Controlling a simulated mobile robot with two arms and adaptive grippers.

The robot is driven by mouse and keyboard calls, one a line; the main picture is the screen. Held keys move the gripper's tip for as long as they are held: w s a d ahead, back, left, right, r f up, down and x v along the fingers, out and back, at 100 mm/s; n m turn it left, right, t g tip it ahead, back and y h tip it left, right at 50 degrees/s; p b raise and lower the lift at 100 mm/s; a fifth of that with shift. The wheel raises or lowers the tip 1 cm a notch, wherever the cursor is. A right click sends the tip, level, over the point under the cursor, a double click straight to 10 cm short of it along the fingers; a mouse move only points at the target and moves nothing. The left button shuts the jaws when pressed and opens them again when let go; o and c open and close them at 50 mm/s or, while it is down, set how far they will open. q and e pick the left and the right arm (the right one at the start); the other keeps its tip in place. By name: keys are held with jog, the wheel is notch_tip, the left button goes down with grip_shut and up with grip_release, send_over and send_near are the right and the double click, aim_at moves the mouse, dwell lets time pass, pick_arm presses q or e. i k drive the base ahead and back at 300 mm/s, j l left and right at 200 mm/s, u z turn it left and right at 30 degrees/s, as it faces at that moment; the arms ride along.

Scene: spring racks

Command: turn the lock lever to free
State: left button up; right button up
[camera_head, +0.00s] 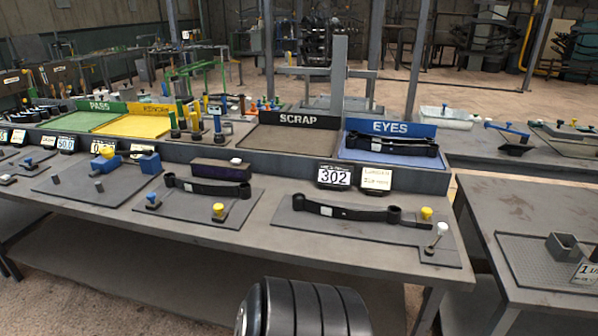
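A small lever with a white knob (441,229) stands on a dark base at the front right corner of the near table's right-hand plate (300,226). It leans slightly and bears no readable label. A blue-handled lever (507,129) is on the bench farther back to the right. I cannot tell from labels which one is the lock lever. A black leaf spring (345,210) with an eye at each end lies on the right-hand plate, beside a yellow knob (427,214). Neither of my grippers is in view.
A second leaf spring (208,187) lies on the middle plate, with blue and yellow knobs. Behind stand the SCRAP tray (290,141), the blue EYES tray (380,156) and a 302 display (334,177). A separate table (530,215) stands right across a gap.

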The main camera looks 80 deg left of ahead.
aim_at(442, 227)
jog(key=u, duration=2.75)
